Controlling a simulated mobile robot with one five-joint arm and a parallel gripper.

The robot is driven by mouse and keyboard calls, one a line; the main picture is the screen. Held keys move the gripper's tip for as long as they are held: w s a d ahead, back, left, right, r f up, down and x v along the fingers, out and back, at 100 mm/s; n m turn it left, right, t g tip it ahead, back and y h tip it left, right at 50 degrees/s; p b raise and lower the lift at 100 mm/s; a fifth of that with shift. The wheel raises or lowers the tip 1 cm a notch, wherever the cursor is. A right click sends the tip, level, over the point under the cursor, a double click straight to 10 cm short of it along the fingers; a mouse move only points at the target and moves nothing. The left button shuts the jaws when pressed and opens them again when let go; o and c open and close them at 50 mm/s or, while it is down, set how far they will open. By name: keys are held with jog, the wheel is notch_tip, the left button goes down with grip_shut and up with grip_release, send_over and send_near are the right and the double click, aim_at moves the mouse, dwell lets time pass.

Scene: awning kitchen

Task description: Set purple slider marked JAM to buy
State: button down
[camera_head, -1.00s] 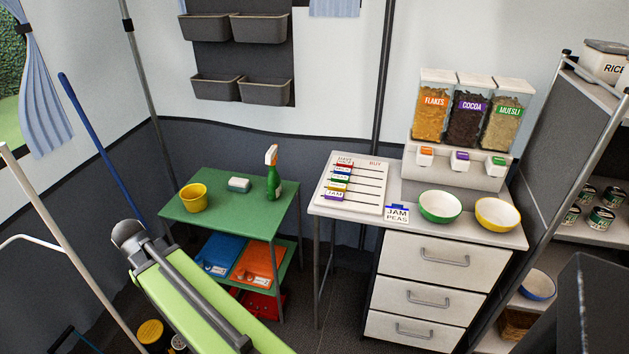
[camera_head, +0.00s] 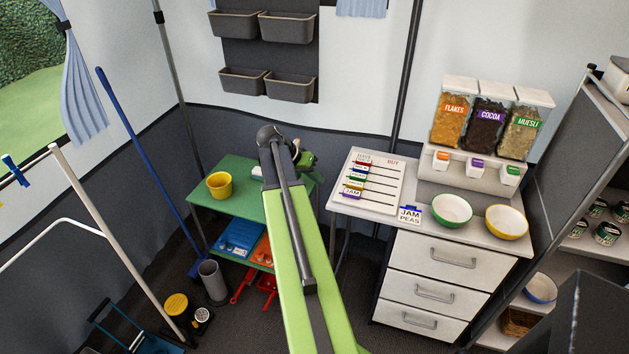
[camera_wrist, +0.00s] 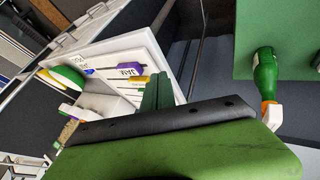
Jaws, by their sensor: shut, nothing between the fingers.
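The purple slider marked JAM (camera_head: 352,193) is the nearest of several coloured sliders on a white board (camera_head: 379,206). It sits at the board's left end, under the HAVE heading; BUY is printed at the right. In the wrist view the JAM slider (camera_wrist: 131,70) shows left of my gripper (camera_wrist: 158,80), beside a yellow slider. My gripper is shut and empty, apart from the slider. In the head view, my green gripper (camera_head: 308,162) shows partly behind my arm, left of the board. Its fingertips are hard to make out there.
A JAM PEAS card (camera_head: 410,215), a green bowl (camera_head: 452,210) and a yellow bowl (camera_head: 507,222) stand right of the board. A food dispenser (camera_head: 482,173) is behind them. A green table (camera_head: 237,210) with a yellow cup (camera_head: 219,185) stands left, and a spray bottle is partly hidden.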

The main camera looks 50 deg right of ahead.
aim_at(352, 194)
jog(key=shift+s+d+f+b, duration=0.35)
jog(key=shift+s+d+f, duration=0.25)
jog(key=shift+s, duration=0.3)
jog(key=shift+s+d+f+b, duration=0.35)
jog(key=shift+s+d+f, duration=0.25)
jog(key=shift+s, duration=0.25)
jog(key=shift+s+d+f+b, duration=0.35)
jog(key=shift+s+d+f, duration=0.25)
jog(key=shift+s, duration=0.3)
jog(key=shift+a, duration=0.1)
